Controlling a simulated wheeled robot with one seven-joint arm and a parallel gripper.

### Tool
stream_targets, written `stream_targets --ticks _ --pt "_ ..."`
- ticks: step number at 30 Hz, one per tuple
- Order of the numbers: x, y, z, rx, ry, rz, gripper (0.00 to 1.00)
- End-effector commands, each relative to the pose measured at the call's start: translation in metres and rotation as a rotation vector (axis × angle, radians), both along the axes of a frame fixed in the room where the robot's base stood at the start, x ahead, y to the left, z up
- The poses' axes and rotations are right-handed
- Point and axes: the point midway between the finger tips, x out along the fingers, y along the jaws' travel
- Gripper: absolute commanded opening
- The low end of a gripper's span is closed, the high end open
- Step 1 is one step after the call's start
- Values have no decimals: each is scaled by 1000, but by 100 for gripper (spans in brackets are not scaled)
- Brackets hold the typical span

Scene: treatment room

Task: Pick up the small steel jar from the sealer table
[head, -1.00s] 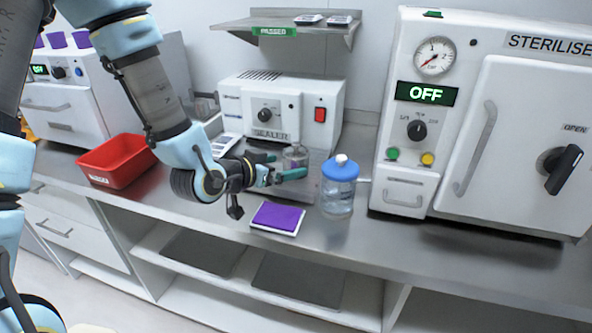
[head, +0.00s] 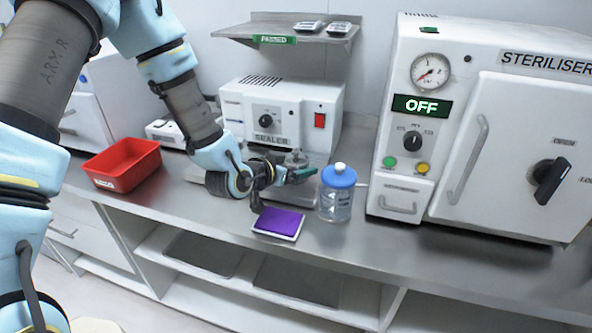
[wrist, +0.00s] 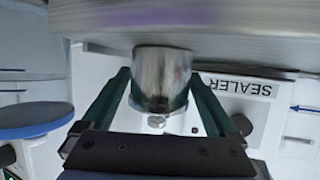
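The small steel jar (wrist: 160,80) is a shiny cylinder with a small knob on its lid. In the wrist view, which is upside down, it stands at the edge of the brushed steel sealer table (wrist: 240,38). My gripper (wrist: 160,90) has its two green fingers on either side of the jar, with narrow gaps showing, so it looks open around it. In the head view the jar (head: 296,158) is partly hidden behind my gripper (head: 294,170), in front of the sealer (head: 285,110).
A blue-lidded clear container (head: 336,195) stands close to the right of my gripper. A purple pad (head: 278,222) lies in front on the counter. A red bin (head: 122,165) is to the left. The steriliser (head: 405,150) stands on the right, and a shelf (head: 250,28) hangs above.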

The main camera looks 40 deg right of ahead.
Motion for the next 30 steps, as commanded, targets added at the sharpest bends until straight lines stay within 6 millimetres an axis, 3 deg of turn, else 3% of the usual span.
stream_targets --ticks 2,21,30 --pt "0 0 0 0 0 0 83" --pt "0 0 0 0 0 0 12" --pt "0 0 2 -2 -1 0 12"
